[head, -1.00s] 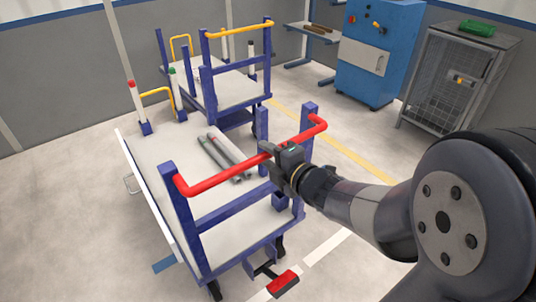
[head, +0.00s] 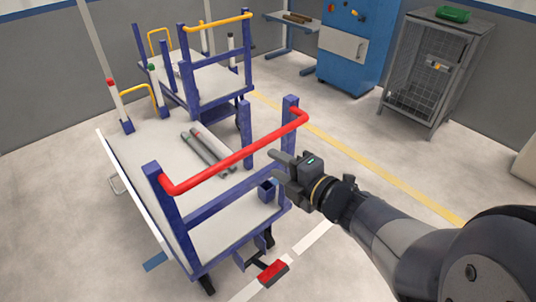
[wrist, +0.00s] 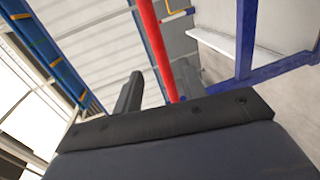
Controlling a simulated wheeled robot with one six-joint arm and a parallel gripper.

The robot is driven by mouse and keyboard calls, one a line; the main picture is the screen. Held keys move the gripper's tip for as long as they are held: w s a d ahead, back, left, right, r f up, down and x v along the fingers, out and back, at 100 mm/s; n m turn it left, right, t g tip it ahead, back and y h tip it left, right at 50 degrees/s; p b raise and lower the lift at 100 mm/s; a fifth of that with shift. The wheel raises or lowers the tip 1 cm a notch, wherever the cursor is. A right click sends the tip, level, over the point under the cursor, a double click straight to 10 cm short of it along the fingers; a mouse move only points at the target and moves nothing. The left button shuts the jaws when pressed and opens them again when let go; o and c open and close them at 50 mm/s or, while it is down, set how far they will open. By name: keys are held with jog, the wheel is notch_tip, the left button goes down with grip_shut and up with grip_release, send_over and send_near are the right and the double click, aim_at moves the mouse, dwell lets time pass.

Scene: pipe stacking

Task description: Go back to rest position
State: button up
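My gripper (head: 279,168) is in the air to the right of the near cart's red handle bar (head: 240,152). Its two fingers are apart and nothing shows between them. In the wrist view, the gripper's fingers (wrist: 158,92) also stand apart, with the red bar (wrist: 158,48) beyond them. Two grey pipes (head: 208,153) lie side by side on the near cart's grey deck (head: 160,165). The pipes are apart from my gripper.
A second cart with a yellow handle (head: 215,23) stands behind the near one. A blue cabinet (head: 345,45) and a mesh cage (head: 430,75) stand at the back right. A red pedal (head: 272,271) sticks out at the near cart's front. Floor to the right is open.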

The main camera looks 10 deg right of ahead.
aim_at(254, 151)
jog(key=shift+s+d, duration=0.25)
jog(key=shift+s, duration=0.2)
jog(key=b+x, duration=0.1)
jog(key=x, duration=1)
jog(key=shift+r+b, duration=0.1)
jog(key=shift+b, duration=0.25)
jog(key=p+v, duration=0.2)
jog(key=v, duration=0.9)
jog(key=r+x, duration=0.1)
jog(key=x, duration=1.4)
jog(key=shift+w+a+b, duration=0.25)
jog(key=shift+w+b, duration=0.1)
jog(key=shift+w, duration=0.05)
